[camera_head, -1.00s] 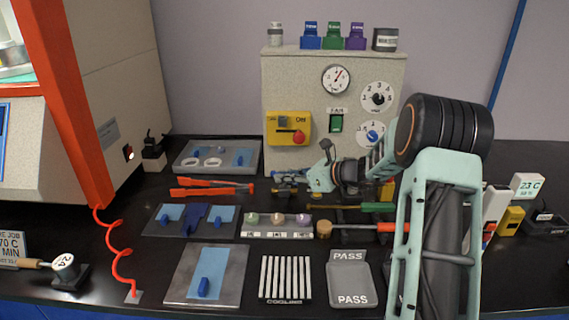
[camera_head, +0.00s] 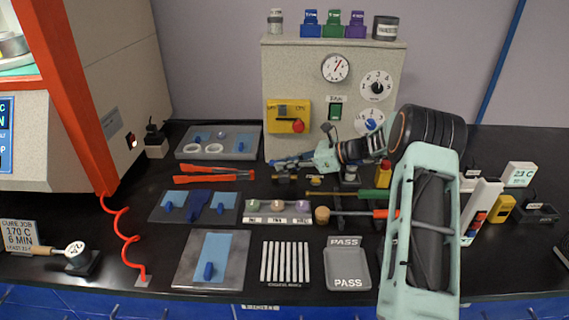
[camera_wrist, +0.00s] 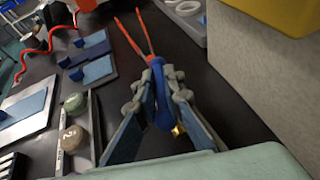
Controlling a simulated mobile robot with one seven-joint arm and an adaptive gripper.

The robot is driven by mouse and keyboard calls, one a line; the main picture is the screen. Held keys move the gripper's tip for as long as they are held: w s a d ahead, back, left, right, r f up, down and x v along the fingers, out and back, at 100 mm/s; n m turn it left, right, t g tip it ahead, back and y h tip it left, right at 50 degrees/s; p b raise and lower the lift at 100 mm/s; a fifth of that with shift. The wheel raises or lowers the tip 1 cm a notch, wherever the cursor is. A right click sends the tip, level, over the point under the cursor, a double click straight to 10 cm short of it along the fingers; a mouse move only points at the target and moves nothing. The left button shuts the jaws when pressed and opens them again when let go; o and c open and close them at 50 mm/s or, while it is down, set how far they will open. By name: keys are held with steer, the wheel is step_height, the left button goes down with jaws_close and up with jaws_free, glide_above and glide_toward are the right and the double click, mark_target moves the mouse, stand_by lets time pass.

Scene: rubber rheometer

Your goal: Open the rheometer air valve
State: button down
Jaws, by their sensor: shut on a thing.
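The air valve shows in the wrist view as a blue lever handle (camera_wrist: 160,97) with a small brass part (camera_wrist: 177,131) beside its near end. My gripper (camera_wrist: 157,84) is shut on the blue handle, with one finger on either side. In the head view my gripper (camera_head: 287,164) is low in front of the grey rheometer cabinet (camera_head: 290,75), reaching in from the right. The fingers hide most of the valve there, and I cannot tell the handle's exact angle.
Orange-handled tongs (camera_head: 213,174) lie left of my gripper. A grey tray (camera_head: 183,151) with white rings stands behind them. A rack of small samples (camera_head: 262,217) and long-handled tools (camera_head: 345,213) lie in front. The yellow switch box (camera_head: 275,108) is on the cabinet above.

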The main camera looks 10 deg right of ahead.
steer(key=c, duration=2)
jaws_free()
steer(key=shift+c, duration=0.2)
steer(key=shift+f+m+b, duration=0.1)
steer(key=shift+m+b, duration=0.2)
steer(key=shift+b, duration=0.3)
